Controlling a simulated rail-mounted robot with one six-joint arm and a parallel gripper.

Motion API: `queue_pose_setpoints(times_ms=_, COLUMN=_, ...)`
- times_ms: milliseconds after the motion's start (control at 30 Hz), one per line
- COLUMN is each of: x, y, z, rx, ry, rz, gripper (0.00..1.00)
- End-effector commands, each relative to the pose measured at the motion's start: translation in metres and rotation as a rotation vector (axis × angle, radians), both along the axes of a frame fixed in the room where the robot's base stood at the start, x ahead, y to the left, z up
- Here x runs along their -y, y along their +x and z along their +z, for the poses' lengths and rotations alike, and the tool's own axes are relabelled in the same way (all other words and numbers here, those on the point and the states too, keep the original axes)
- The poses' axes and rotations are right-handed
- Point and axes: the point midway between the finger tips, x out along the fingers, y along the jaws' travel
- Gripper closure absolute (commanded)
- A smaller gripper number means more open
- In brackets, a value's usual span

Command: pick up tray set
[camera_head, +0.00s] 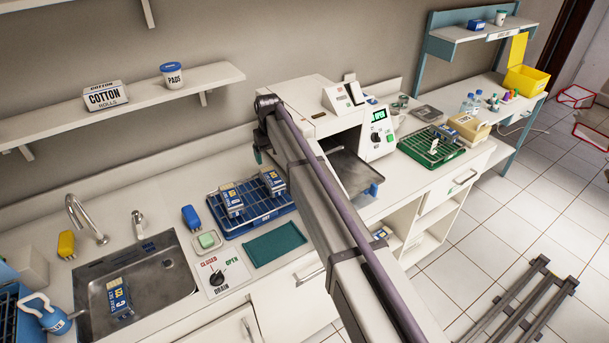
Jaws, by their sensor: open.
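Two blue-and-white labelled packs stand in a blue wire rack (262,224) on the counter: a left pack (231,203) and a right pack (272,182). A similar blue, yellow and white pack (120,297) lies in the sink (165,270). Their lettering is too small to read surely, so I cannot tell which is the tray set. My arm crosses the middle of the view, just right of the blue rack.
An open sterilizer (308,97) stands behind my arm. A teal mat (274,244), drain switch panel (218,274) and soap dish (208,241) lie near the sink. A green rack (430,149) is farther right. A shelf (130,108) overhangs the counter's left part.

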Motion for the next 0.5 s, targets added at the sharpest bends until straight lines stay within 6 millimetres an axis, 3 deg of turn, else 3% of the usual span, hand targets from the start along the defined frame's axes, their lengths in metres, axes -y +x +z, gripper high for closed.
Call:
queue_pose_setpoints(times_ms=300, x=0.001, y=-0.001, z=-0.056, rx=0.000, ry=0.000, rz=-0.002, gripper=0.12)
queue_pose_setpoints(times_ms=500, x=0.001, y=-0.001, z=-0.058, rx=0.000, ry=0.000, rz=-0.003, gripper=0.12)
